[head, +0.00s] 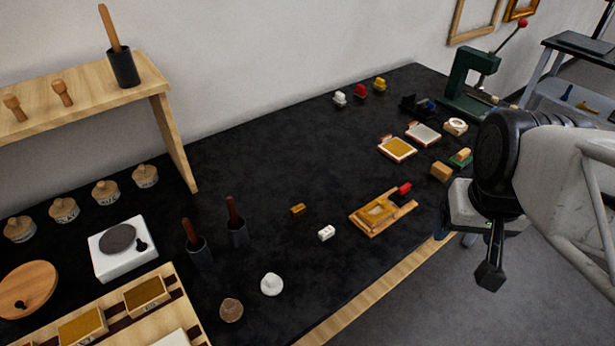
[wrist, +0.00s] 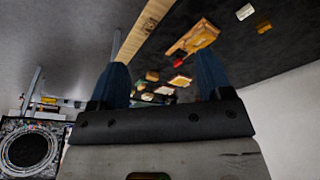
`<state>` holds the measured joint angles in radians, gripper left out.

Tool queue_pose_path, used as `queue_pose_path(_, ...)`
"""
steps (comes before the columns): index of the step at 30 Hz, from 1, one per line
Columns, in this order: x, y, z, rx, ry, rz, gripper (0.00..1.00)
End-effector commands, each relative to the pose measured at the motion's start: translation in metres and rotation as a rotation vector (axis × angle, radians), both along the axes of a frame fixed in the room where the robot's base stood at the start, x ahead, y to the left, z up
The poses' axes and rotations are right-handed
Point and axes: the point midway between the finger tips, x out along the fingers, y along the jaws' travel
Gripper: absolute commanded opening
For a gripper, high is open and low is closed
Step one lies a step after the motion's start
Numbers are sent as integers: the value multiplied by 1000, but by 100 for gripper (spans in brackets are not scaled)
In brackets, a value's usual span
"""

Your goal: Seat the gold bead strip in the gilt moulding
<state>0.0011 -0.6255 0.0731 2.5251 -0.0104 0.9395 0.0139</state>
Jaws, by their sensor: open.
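A small gold piece (head: 297,208), which looks like the gold bead strip, lies alone on the black bench top. It also shows at the upper right of the wrist view (wrist: 264,28). The gilt moulding (head: 365,217) is a gold-framed piece on a wooden board, right of the strip; it also shows in the wrist view (wrist: 193,40). A red block (head: 403,188) sits at the board's far end. My gripper (head: 489,272) is open and empty, beyond the bench's front edge at right, apart from both. Its two blue fingers (wrist: 162,78) show apart in the wrist view.
A white block (head: 326,233) lies between strip and moulding, nearer the front. Two dark-handled tools in cups (head: 236,232) stand left. Framed pads (head: 397,149), small blocks (head: 441,172) and a green press (head: 465,85) crowd the far right. The bench middle behind the strip is clear.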

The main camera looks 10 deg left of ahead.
Motion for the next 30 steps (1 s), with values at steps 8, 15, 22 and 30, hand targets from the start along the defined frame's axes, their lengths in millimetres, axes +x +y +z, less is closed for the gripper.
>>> queue_pose_path(8,35,19,-4,-6,29,83,72)
queue_pose_path(15,84,53,-17,-14,65,200,72)
queue_pose_path(22,129,95,-36,-25,99,318,72)
queue_pose_path(30,174,152,-69,-40,139,456,72)
